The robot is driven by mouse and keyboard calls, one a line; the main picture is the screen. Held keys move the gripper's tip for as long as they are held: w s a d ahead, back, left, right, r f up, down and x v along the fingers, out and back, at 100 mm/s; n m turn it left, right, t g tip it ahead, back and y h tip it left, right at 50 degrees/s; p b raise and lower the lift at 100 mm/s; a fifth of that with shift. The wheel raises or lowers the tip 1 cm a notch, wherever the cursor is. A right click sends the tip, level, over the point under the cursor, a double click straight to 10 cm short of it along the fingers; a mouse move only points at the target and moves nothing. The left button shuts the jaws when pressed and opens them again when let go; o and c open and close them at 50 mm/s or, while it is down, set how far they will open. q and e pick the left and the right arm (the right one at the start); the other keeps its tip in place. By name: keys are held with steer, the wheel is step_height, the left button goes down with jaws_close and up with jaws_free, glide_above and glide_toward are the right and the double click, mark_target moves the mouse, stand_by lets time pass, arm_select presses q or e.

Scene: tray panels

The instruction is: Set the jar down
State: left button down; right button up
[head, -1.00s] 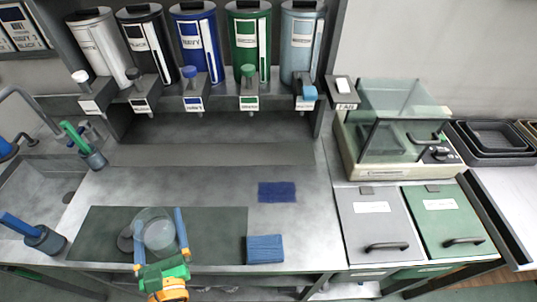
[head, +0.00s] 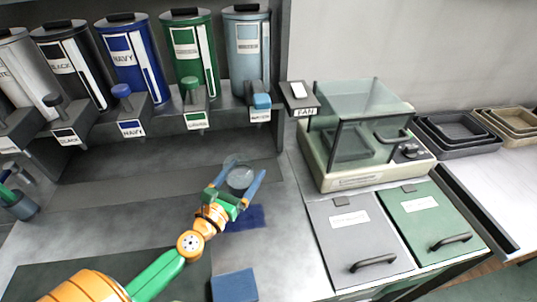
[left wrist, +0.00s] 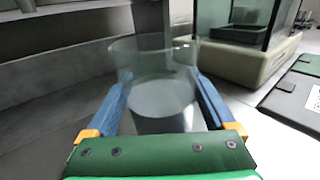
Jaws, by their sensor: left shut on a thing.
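A clear glass jar (head: 240,177) is between the blue fingers of my left gripper (head: 238,183), which is shut on it. In the left wrist view the jar (left wrist: 158,85) looks upright, with one finger on each side of it. In the head view it appears over the grey counter, just beyond a dark blue mat (head: 246,218). I cannot tell whether its base touches the counter. My right gripper is out of view.
A glass-walled scale (head: 335,181) stands to the right of the jar. Several colored dispensers, including a navy one (head: 131,60), line the back. A blue block (head: 234,286) lies near the front. A grey lid (head: 352,245) and a green lid (head: 425,220) are at right.

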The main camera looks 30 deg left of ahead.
mark_target(242, 187)
arm_select(q)
steer(key=w, duration=1)
steer(key=shift+f+b, duration=0.15)
steer(key=shift+b, duration=0.2)
steer(key=shift+w+f, duration=0.1)
steer(key=shift+w, duration=0.2)
step_height(242, 187, down, 4)
steer(key=b, duration=0.3)
steer(key=shift+r+b, duration=0.25)
steer(key=shift+b, duration=0.1)
steer(key=shift+r, duration=0.2)
jaws_free()
steer(key=shift+s+p, duration=0.25)
steer(key=shift+p, duration=0.05)
steer(key=s, duration=1)
steer(key=shift+s+f, duration=0.1)
steer(key=shift+s, duration=0.8)
